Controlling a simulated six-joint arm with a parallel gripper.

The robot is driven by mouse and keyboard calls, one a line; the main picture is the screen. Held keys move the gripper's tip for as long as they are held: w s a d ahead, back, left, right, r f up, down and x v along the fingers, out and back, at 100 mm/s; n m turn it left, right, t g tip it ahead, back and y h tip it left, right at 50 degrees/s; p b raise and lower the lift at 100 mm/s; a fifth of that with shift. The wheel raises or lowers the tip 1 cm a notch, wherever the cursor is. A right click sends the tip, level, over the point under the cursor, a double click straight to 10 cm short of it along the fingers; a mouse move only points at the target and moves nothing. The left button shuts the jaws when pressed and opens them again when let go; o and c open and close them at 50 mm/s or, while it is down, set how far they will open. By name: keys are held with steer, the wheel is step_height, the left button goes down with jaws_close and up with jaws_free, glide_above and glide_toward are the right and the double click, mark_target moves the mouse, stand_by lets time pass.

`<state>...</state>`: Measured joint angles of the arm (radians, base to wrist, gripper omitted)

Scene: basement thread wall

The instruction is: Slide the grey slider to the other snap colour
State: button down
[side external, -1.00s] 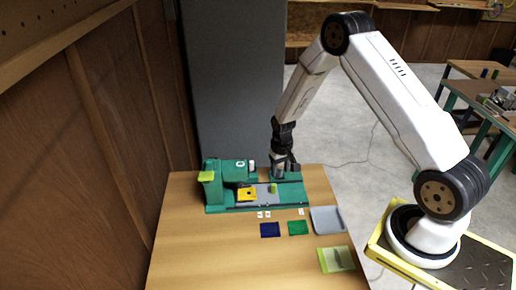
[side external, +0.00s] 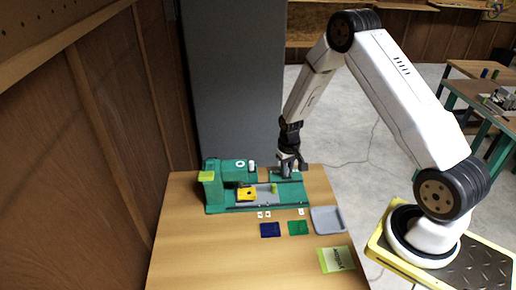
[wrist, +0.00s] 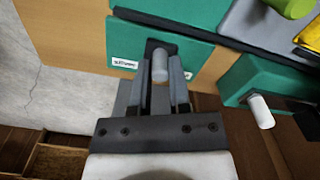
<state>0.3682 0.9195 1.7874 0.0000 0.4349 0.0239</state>
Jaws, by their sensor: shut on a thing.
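The grey slider (wrist: 160,66) shows as a rounded grey knob between the fingers in the wrist view, over a dark slot in a green plate (wrist: 190,52). My gripper (wrist: 161,78) is shut on it. A small white label with dark lettering (wrist: 122,63) lies on the plate left of the knob; I cannot read it. In the side view my gripper (side external: 287,172) is low over the right back part of the green machine (side external: 214,192), and the slider is hidden by the fingers there. No snap colours can be made out at the slot.
A white knob (wrist: 261,110) sticks out of the machine's green upper body. A yellow block (side external: 246,194) and a green cylinder (side external: 274,188) sit on its grey bed. A blue square (side external: 270,230), a green square (side external: 298,228) and a grey tray (side external: 327,220) lie in front.

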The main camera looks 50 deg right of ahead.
steer(key=shift+s+d, duration=0.8)
steer(key=shift+d, duration=0.1)
steer(key=c, duration=0.6)
jaws_free()
steer(key=shift+o, duration=0.2)
step_height(320, 180, up, 6)
steer(key=shift+r, duration=0.1)
step_height(320, 180, up, 4)
steer(key=shift+f, duration=0.1)
stand_by(0.5)
